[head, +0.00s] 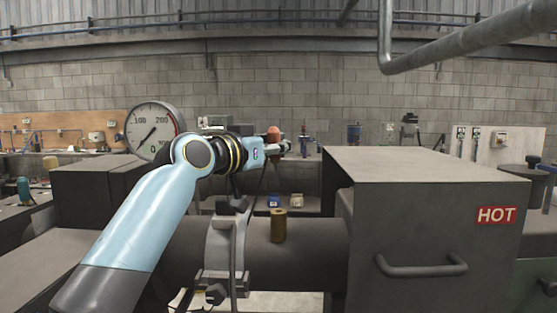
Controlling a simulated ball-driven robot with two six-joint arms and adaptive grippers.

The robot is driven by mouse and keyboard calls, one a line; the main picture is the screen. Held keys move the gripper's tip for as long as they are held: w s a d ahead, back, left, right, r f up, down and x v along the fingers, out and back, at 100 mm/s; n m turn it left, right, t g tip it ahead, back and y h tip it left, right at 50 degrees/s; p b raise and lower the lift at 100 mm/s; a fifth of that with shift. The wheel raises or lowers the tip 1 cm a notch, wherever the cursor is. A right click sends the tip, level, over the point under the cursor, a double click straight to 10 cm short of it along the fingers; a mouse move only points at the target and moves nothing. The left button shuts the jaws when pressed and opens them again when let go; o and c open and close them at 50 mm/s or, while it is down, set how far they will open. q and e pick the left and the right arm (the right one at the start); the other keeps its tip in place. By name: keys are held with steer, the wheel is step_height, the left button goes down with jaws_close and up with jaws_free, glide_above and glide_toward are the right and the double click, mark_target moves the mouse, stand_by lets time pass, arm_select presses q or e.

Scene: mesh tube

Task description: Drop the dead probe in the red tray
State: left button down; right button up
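My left arm reaches in from the lower left, and its small, dark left gripper (285,147) points to the right, level with the top of the large grey box. Its fingers are too small and cluttered to read, and I cannot make out anything held in them. An orange-red rounded thing (273,133) shows just above and behind the wrist; I cannot tell what it is. I cannot pick out the dead probe or a red tray. My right gripper is not in view.
A large grey box (428,178) with a handle and a red HOT label (496,215) fills the right. A thick pipe (315,250) carries a brass cylinder (279,226) and a clamp. A round gauge (154,130) stands behind my arm. An overhead pipe (460,42) crosses the upper right.

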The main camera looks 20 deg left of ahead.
arm_select(q)
steer(key=shift+r+p, duration=2)
steer(key=shift+r, duration=0.65)
